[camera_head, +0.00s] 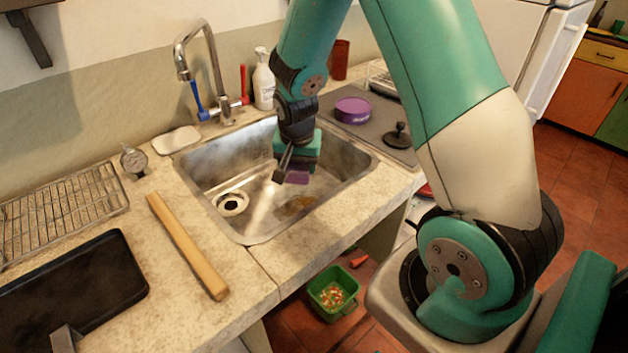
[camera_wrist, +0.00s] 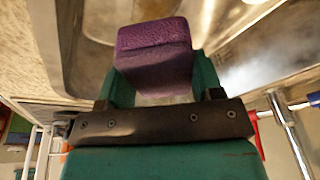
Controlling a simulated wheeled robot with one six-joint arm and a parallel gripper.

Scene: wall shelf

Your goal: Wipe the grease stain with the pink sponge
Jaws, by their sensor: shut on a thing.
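My gripper (camera_head: 294,168) is over the steel sink (camera_head: 208,178), pointing down. It is shut on a purple, rough-textured sponge (camera_wrist: 153,45), held between the two green fingers in the wrist view. The lower part of the sponge (camera_head: 297,175) also shows under my gripper in the head view. It looks purple rather than clearly pink. A brown grease stain (camera_head: 298,204) lies on the sink floor, a little below the sponge in the picture. The sponge appears to be above the stain's level; whether it touches the sink is hard to tell.
The tap (camera_head: 205,65) stands behind the sink's left part. A white bottle (camera_head: 263,80) is behind, a purple tin (camera_head: 352,110) and a black knobbed object (camera_head: 398,136) to the right. A wooden bar (camera_head: 187,245) and black tray (camera_head: 75,290) lie left. The sink walls surround my gripper.

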